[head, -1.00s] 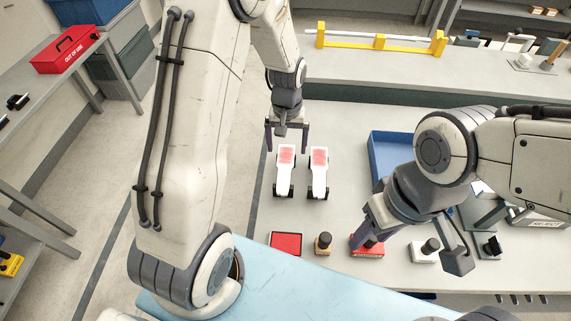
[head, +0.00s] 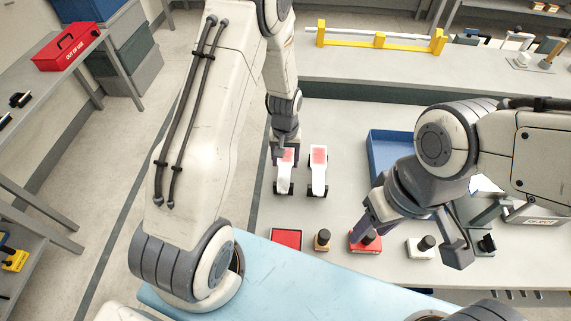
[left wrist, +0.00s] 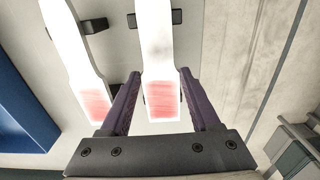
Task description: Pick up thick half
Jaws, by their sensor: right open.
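Two white specimen halves with red-marked ends lie side by side on black supports on the grey bench, the left half (head: 284,180) and the right half (head: 318,172). I cannot tell which is the thicker. My left gripper (head: 285,154) is over the red end of the left half. In the left wrist view, my open left gripper (left wrist: 160,76) has one finger on each side of that half (left wrist: 157,35), with gaps showing. The other half (left wrist: 72,45) lies outside the fingers. My right gripper (head: 374,214) is open above the front of the bench, near a red stamp pad.
A blue tray (head: 389,150) stands right of the halves. Along the front edge are a red pad (head: 286,239), a small stamp (head: 323,240), the red stamp block (head: 366,246) and a white block (head: 420,248). A yellow rack (head: 380,40) is at the back.

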